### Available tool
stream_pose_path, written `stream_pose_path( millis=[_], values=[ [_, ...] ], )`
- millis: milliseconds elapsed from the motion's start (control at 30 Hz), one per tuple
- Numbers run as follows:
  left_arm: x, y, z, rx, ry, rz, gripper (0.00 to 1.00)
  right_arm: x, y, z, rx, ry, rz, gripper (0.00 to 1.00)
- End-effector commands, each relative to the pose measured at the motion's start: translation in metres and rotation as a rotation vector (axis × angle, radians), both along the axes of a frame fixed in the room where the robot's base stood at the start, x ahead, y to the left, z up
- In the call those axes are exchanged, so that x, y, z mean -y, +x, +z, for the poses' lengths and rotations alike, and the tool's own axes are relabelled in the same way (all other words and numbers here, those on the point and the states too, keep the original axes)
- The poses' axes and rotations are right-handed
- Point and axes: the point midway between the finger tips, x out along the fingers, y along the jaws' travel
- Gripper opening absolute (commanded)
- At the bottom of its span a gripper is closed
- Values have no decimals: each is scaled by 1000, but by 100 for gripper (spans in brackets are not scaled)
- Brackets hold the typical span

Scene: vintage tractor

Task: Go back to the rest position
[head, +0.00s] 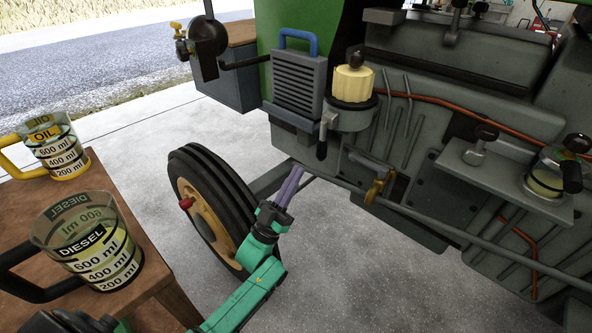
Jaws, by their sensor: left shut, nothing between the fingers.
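My left gripper (291,184) is shut and empty. Its purple fingers point up and away, in front of the tractor's grey side and beside the front wheel (206,203). My green left arm comes up from the bottom of the picture and hides part of the wheel. My right gripper is not in view.
A wooden table (35,222) at the left holds a diesel measuring cup (95,254) with a black handle and an oil measuring cup (58,148) with a yellow handle. The green and grey tractor (440,125) fills the right. The concrete floor (345,280) below is clear.

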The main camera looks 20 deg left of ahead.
Motion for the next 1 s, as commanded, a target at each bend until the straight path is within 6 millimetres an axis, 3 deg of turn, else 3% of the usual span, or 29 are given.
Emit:
stream_pose_path(
  millis=[400,633,767,867,933,1000],
  values=[
    [-21,-53,-59,-1,0,0,0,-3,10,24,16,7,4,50],
    [-23,-57,-62,0,0,0,0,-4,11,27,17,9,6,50],
    [-18,-43,-78,-114,26,17,0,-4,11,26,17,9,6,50],
    [-11,-20,-119,-367,87,52,0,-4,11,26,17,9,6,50],
    [-7,-9,-162,-603,147,81,0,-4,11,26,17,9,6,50],
    [-6,-10,-209,-847,212,103,0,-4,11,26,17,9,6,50]
  ],
)
